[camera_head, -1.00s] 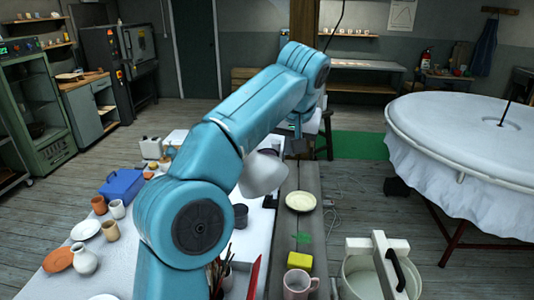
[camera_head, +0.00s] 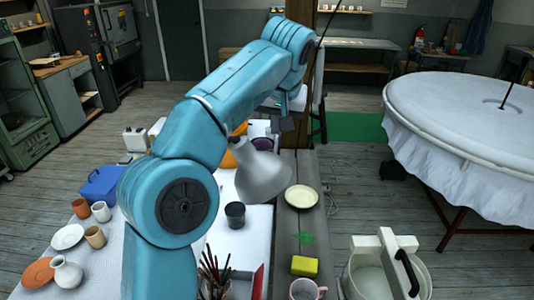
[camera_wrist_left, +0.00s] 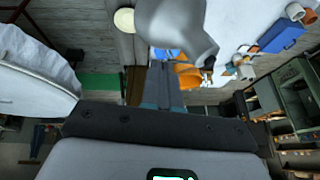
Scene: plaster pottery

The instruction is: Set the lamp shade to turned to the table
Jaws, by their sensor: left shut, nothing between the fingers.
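The pale grey lamp shade (camera_head: 264,176) hangs over the white table, right of my left arm, its wide end tipped towards the lower right. In the left wrist view the shade (camera_wrist_left: 178,28) fills the top middle, just beyond my fingers. My left gripper (camera_head: 284,130) is behind and slightly right of the shade in the head view. Its fingers (camera_wrist_left: 163,84) are shut and empty, near the shade; I cannot tell whether they touch it. The lamp's stand is hidden or unclear. My right gripper is not in view.
A dark cup (camera_head: 235,215) stands on the table (camera_head: 200,262) below the shade. Orange pottery (camera_head: 229,158) is behind it. A cream plate (camera_head: 302,197), yellow sponge (camera_head: 304,266) and brushes (camera_head: 215,270) are nearby. A bucket (camera_head: 372,280) is at front right.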

